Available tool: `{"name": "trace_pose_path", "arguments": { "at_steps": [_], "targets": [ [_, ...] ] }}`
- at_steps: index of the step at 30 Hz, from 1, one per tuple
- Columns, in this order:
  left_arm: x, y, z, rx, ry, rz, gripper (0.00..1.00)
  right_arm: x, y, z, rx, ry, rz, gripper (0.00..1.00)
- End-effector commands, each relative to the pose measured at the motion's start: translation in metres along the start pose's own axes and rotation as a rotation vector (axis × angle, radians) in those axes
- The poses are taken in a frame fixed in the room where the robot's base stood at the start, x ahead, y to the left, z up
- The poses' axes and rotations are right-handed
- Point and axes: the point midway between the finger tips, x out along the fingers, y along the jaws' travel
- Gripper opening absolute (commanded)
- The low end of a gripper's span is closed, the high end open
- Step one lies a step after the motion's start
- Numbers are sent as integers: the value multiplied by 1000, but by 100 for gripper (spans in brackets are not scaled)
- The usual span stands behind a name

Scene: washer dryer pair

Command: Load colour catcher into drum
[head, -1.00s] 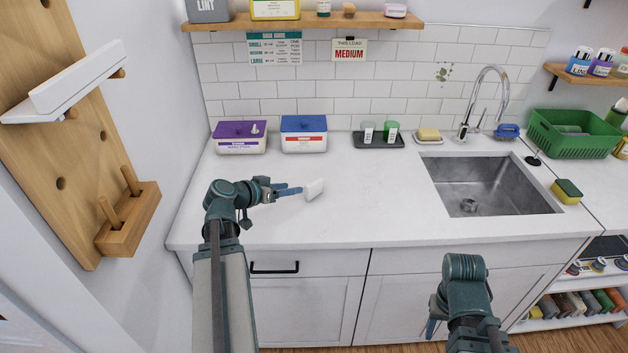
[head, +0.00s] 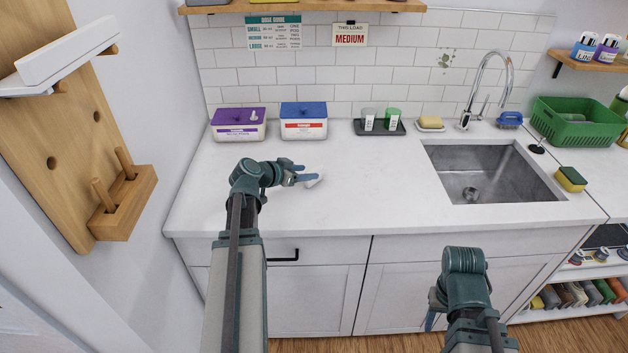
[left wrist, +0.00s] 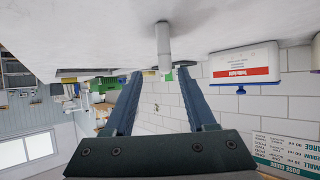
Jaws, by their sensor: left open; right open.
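A small white piece (head: 317,172), perhaps the colour catcher, is on the counter at my left gripper. No drum is in view.
A purple-lidded box (head: 238,132) and a blue-lidded box with a red label (head: 304,129) stand by the wall. The sink (head: 490,178) lies right. The counter (head: 370,190) between is clear.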

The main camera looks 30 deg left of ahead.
Motion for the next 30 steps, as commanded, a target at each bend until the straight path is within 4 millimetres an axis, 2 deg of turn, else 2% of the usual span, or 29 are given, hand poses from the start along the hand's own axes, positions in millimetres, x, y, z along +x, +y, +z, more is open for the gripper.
{"name": "trace_pose_path", "arguments": {
  "at_steps": [8,19,27,30],
  "targets": [
    [6,-1,0,-1,0,0,56,2,0,0,0,0,0,50],
    [52,-8,-1,0,1,1,56,24,-2,-1,0,0,0,50],
    [54,-8,-3,-1,0,-1,56,23,-2,-1,0,0,0,50],
    [54,-8,-3,-1,0,-1,38,23,-2,-1,0,0,0,50]
  ]
}}
